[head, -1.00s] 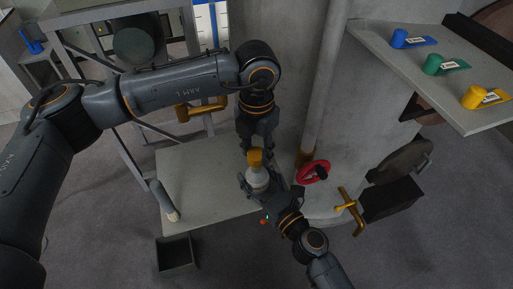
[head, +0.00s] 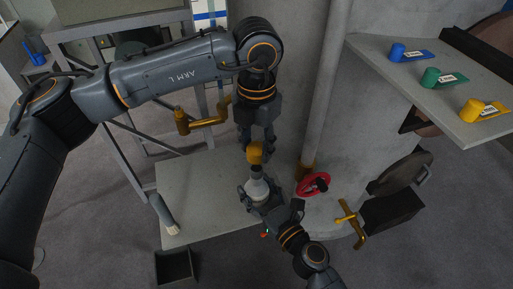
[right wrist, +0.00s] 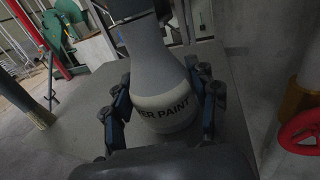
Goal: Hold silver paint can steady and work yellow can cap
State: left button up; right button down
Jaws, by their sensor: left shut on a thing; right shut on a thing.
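The silver paint can (head: 257,188) stands upright at the right edge of the pale table (head: 195,190). In the right wrist view its band (right wrist: 165,108) reads "ER PAINT". My right gripper (head: 264,197) is shut around the can, with a finger on each side in the right wrist view. The yellow cap (head: 254,154) is directly above the can in the head view. My left gripper (head: 256,141) is shut on the cap from above. A pale neck shows between cap and can body; I cannot tell whether they touch. The cap is not visible in the right wrist view.
A brush (head: 164,215) lies on the table's left side. A dark bin (head: 175,266) is below the front edge. A red handwheel (head: 313,186) and brass handle (head: 349,219) are to the right. The grey shelf (head: 410,85) holds blue, green and yellow pieces.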

jog(key=shift+s+f, duration=0.15)
jog(key=shift+f, duration=0.25)
pick_arm(q)
jog(key=shift+r, duration=2.45)
pick_arm(e)
jog(key=c, duration=0.6)
grip_release()
jog(key=shift+o, duration=1.4)
jog(key=shift+r, duration=0.15)
jog(key=shift+r, duration=0.1)
